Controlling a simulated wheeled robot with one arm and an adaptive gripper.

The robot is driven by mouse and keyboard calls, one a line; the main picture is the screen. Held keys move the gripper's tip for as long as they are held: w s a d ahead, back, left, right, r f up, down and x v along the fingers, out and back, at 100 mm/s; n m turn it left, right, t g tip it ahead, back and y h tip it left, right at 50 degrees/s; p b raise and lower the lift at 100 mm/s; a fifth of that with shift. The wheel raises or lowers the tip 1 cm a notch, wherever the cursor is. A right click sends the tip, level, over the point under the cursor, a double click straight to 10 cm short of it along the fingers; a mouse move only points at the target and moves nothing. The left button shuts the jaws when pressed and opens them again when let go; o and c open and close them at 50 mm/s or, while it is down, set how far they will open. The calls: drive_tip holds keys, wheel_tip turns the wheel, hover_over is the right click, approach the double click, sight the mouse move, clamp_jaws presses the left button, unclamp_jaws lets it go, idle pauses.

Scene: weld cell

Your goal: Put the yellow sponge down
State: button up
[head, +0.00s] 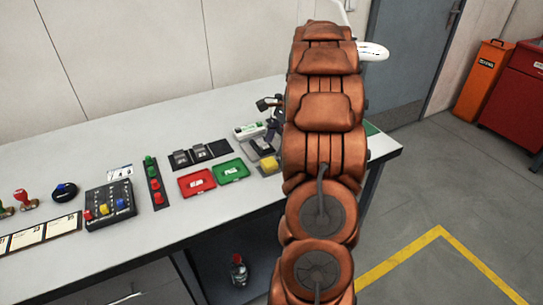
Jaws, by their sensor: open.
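I see nothing clearly holding the sponge.
Left of the sponge are a green tray (231,171), a red tray (197,183), a button strip (157,184) and a control box (110,205). A small box (249,130) lies behind. Bare table lies in front of the trays. A bottle (239,271) stands below.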

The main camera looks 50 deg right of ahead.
drive_tip(key=v, duration=0.6)
drive_tip(key=shift+b, duration=0.45)
drive_tip(key=shift+r, duration=0.15)
drive_tip(key=s+a+r+n+g+h, duration=0.1)
drive_tip(key=s+a+n+g+h, duration=0.15)
drive_tip(key=a+n, duration=1.45)
drive_tip(key=s+a+f+n+h, duration=0.1)
drive_tip(key=s+a+f+n, duration=0.1)
drive_tip(key=s+a, duration=0.8)
drive_tip(key=s+a+f+n+h, duration=0.1)
drive_tip(key=s+a+f, duration=0.3)
drive_tip(key=s+a, duration=0.5)
drive_tip(key=shift+s+a+n+g, duration=0.4)
drive_tip(key=shift+a+n, duration=0.15)
drive_tip(key=shift+n, duration=0.35)
